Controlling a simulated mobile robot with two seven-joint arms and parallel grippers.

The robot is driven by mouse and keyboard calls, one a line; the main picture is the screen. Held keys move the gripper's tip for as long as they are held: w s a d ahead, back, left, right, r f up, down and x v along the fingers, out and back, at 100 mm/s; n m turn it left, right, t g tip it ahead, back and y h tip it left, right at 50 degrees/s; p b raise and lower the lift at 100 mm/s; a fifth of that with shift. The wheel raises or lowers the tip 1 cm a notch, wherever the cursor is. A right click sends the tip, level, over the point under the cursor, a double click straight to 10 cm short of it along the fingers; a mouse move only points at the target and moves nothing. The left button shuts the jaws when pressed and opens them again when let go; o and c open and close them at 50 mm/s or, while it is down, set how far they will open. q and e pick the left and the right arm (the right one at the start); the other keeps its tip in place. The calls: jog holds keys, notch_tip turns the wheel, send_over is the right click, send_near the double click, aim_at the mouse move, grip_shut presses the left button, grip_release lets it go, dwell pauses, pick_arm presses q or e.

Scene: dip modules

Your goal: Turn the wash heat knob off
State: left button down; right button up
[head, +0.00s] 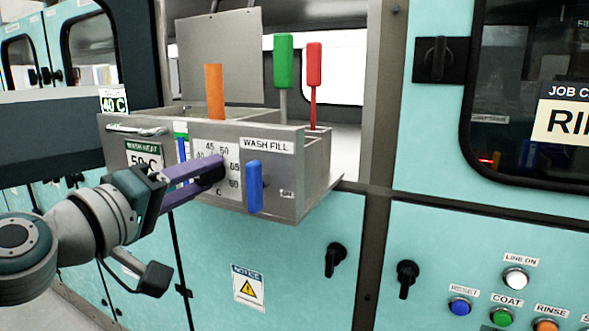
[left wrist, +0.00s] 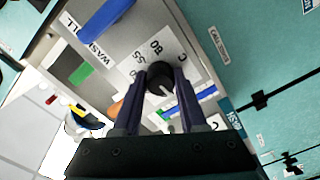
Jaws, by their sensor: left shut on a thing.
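The wash heat knob (head: 216,170) is black and sits on a white temperature dial plate on the front of the grey metal box. My left gripper (head: 204,178) reaches it from the left, with its purple fingers shut on it. In the left wrist view the knob (left wrist: 158,76) sits between the two fingertips, and a pale pointer line shows on its face. The fingers hide part of the dial numbers, so I cannot read the exact setting. A WASH HEAT 50 C label (head: 143,156) is left of the dial. My right gripper is not in view.
A blue lever (head: 254,186) under the WASH FILL label stands close right of the dial. Orange (head: 214,92), green (head: 283,62) and red (head: 313,65) handles rise above the box. Black handles (head: 335,259) and push buttons (head: 515,279) are on the teal panels.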

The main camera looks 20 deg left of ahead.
pick_arm(q)
jog(key=shift+n+p, duration=0.3)
jog(key=shift+n, duration=2)
jog(key=shift+c, duration=2.2)
grip_release()
jog(key=shift+s, duration=0.1)
jog(key=s+b, duration=0.2)
jog(key=s, duration=0.7)
jog(key=shift+s+a, duration=0.35)
jog(key=shift+a, duration=0.05)
